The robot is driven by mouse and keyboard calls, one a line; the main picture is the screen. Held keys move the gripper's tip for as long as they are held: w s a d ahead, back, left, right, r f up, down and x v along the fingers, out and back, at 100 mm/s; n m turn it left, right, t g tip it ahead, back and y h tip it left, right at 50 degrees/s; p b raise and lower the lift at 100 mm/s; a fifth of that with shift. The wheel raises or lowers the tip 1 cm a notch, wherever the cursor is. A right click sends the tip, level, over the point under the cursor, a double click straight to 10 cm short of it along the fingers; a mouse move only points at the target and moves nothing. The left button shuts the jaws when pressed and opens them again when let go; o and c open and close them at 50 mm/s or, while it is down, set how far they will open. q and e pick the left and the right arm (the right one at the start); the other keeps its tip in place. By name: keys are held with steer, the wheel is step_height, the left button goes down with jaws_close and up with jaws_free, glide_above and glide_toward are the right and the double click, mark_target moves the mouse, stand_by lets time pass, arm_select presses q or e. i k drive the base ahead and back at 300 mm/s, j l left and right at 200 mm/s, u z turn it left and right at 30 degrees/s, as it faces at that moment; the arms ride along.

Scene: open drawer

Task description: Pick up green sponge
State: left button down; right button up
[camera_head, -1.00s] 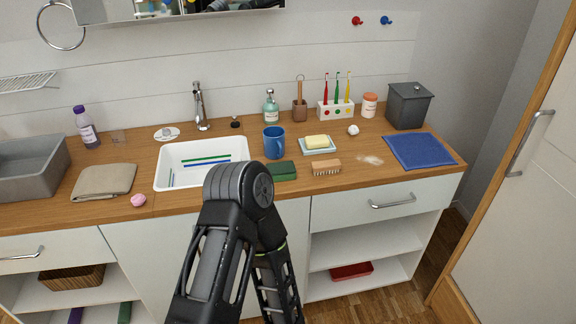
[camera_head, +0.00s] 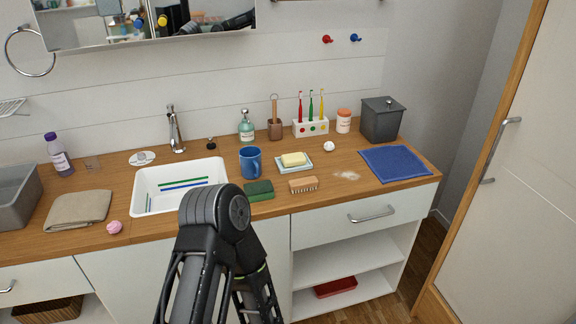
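The green sponge (camera_head: 259,190) lies flat on the wooden counter (camera_head: 335,201), just right of the white sink (camera_head: 138,203) and in front of the blue mug (camera_head: 250,162). One of my arms rises from the bottom centre, with its dark joint just left of the sponge and over the sink's front edge. I cannot tell which arm it is. No gripper shows directly in the view. The sponge is fully visible and nothing holds it.
A wooden brush (camera_head: 304,185) and a soap dish (camera_head: 294,163) sit right of the sponge. A toothbrush holder (camera_head: 311,127), blue cloth (camera_head: 395,163) and grey canister (camera_head: 381,121) stand farther right. A pink item (camera_head: 114,227) and folded beige cloth (camera_head: 77,211) lie left of the sink.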

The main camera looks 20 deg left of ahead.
mark_target(262, 190)
steer(key=i+l+u, duration=0.75)
steer(key=l, duration=0.2)
